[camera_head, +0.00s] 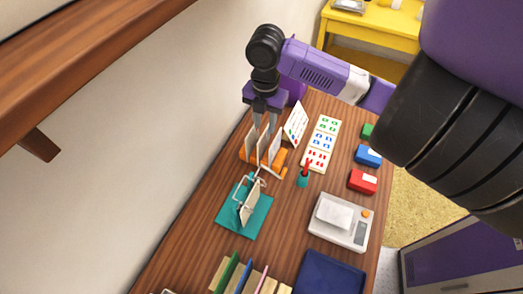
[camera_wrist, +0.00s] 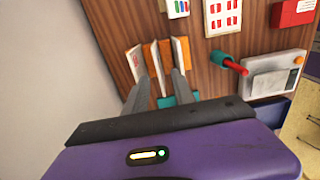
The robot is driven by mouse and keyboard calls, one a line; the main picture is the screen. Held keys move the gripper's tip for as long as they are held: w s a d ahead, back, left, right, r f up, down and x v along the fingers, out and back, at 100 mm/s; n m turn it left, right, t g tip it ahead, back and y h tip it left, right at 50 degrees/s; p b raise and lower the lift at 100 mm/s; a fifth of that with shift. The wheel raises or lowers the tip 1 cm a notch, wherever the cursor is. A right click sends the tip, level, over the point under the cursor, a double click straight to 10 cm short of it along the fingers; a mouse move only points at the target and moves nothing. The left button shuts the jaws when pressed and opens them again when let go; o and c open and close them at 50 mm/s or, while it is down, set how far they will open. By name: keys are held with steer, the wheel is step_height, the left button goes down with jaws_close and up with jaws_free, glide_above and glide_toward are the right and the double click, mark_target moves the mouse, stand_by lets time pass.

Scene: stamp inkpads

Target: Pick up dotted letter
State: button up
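An orange letter rack (camera_head: 281,160) holds several pale upright letters (camera_head: 264,146) near the wall; it also shows in the wrist view (camera_wrist: 166,50). The leftmost letter in the wrist view (camera_wrist: 135,61) bears red marks. I cannot tell which letter is dotted. My gripper (camera_head: 265,118) points down over the rack. Its two fingers (camera_wrist: 161,77) are apart, with letter and rack edges seen between and beyond their tips. I cannot tell whether a finger touches a letter.
A teal stand (camera_head: 232,218) with a wire holder and pale letter is nearer the camera. A scale (camera_head: 337,226), red-handled stamp (camera_head: 304,178), red inkpad (camera_head: 362,181), blue inkpad (camera_head: 368,156) and stamp-sheet card (camera_head: 322,140) lie right. A blue tray (camera_head: 330,274) is in front.

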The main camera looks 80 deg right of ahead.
mark_target(263, 142)
steer(key=shift+f+b, duration=0.45)
steer(key=shift+f, duration=0.45)
steer(key=shift+w+f+p, duration=0.1)
steer(key=shift+f+p, duration=0.7)
steer(key=shift+f, duration=2.95)
jaws_close()
